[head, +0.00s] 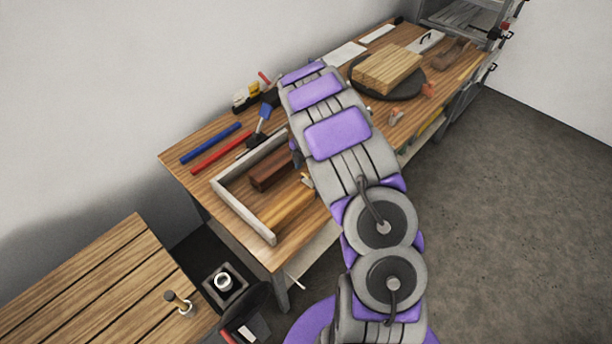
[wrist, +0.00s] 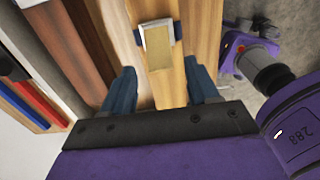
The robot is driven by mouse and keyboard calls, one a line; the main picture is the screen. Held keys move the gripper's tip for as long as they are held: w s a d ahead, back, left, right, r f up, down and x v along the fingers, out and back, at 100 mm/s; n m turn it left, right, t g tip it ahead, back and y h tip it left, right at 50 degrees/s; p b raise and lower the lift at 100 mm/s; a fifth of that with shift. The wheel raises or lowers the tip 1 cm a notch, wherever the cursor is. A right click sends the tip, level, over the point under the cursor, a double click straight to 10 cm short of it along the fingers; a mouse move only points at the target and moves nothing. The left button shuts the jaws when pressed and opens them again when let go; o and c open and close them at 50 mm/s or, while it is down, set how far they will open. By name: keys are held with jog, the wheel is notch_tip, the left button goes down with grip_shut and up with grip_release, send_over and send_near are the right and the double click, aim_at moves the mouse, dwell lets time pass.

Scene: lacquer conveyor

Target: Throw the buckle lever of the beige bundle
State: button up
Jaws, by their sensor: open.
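In the wrist view a light wooden bundle (wrist: 190,45) runs up the picture, with a beige band or lever plate (wrist: 159,55) in a metal buckle frame (wrist: 143,36) on top of it. My gripper (wrist: 161,80) is open, its two blue fingers on either side of the bundle, with the buckle ahead between them. I cannot tell whether the fingers touch the wood.
The pale frame (head: 238,208) stands at the bench's near end. Blue (head: 210,143) and red (head: 222,152) rods lie to its left. A round dark plate with a wooden block (head: 388,68) stands farther back. A slatted table (head: 90,285) is at lower left; the floor at right is clear.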

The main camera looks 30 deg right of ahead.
aim_at(305, 176)
jog(key=shift+f, duration=2)
jog(key=c, duration=1)
jog(key=shift+o, duration=0.2)
jog(key=shift+s+a+f+t+h+p, duration=0.2)
jog(key=shift+a+f+t+h+p, duration=0.15)
jog(key=shift+h, duration=0.55)
jog(key=shift+a+f+t+h, duration=0.15)
jog(key=shift+f+t+h, duration=0.1)
jog(key=shift+h, duration=0.3)
jog(key=shift+a+f+t+h, duration=0.1)
jog(key=shift+a+f+h, duration=0.1)
jog(key=shift+h, duration=0.35)
jog(key=shift+c, duration=0.5)
jog(key=o, duration=1.1)
jog(key=shift+c, duration=0.2)
